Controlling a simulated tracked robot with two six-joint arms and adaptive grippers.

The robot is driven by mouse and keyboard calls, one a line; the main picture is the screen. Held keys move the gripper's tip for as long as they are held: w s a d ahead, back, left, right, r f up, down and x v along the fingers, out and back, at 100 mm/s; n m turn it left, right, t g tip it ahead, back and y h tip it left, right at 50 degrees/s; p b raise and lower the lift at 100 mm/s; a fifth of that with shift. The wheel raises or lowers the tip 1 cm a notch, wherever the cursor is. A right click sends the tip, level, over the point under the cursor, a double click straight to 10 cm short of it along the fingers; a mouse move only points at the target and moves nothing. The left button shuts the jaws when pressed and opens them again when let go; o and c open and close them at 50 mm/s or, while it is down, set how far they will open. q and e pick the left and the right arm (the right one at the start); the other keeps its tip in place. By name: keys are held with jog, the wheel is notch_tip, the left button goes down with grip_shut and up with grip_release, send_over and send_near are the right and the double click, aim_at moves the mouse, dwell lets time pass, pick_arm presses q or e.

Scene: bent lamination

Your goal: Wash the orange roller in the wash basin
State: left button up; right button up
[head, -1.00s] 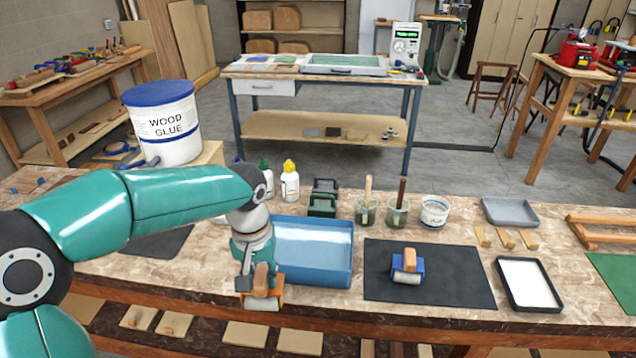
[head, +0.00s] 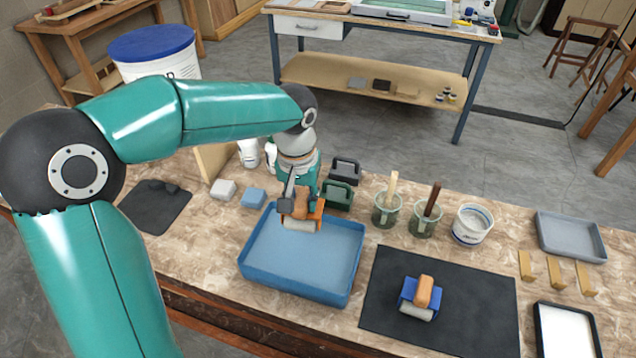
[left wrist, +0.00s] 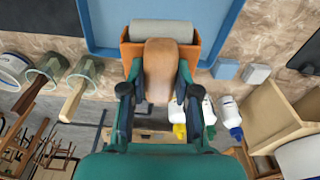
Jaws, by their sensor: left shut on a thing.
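The orange roller (head: 299,222) has an orange frame, a wooden handle and a pale grey roll. My left gripper (head: 297,205) is shut on its wooden handle and holds it over the back part of the blue wash basin (head: 262,276). In the left wrist view the handle (left wrist: 159,70) sits between the fingers of the gripper (left wrist: 157,92), and the grey roll (left wrist: 160,32) points toward the basin (left wrist: 101,30). I cannot tell whether the roll touches the basin floor. My right gripper is not in view.
A blue roller (head: 420,297) lies on a black mat (head: 470,310) right of the basin. Two jars with brushes (head: 388,212) and a white tub (head: 472,225) stand behind the mat. Grey and blue blocks (head: 253,198) lie left of the basin. A large glue bucket (head: 152,57) stands behind my arm.

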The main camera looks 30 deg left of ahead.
pick_arm(q)
jog(key=shift+w+f, duration=0.1)
notch_tip(320, 180, down, 3)
jog(key=b, duration=0.2)
jog(key=shift+w+d+b, duration=0.1)
jog(key=shift+d+b, duration=0.05)
jog(key=shift+b, duration=0.15)
notch_tip(320, 180, down, 8)
jog(key=b, duration=0.6)
jog(key=shift+r, duration=0.25)
jog(key=shift+w+d, duration=0.15)
jog(key=shift+d, duration=0.6)
jog(key=shift+w+d, duration=0.15)
jog(key=shift+d, duration=0.6)
jog(key=shift+a, duration=0.15)
jog(key=shift+s+a, duration=0.25)
jog(key=shift+a, duration=0.7)
jog(key=shift+s+a, duration=0.2)
jog(key=shift+a, duration=0.7)
jog(key=shift+s+a, duration=0.25)
jog(key=shift+a, duration=0.7)
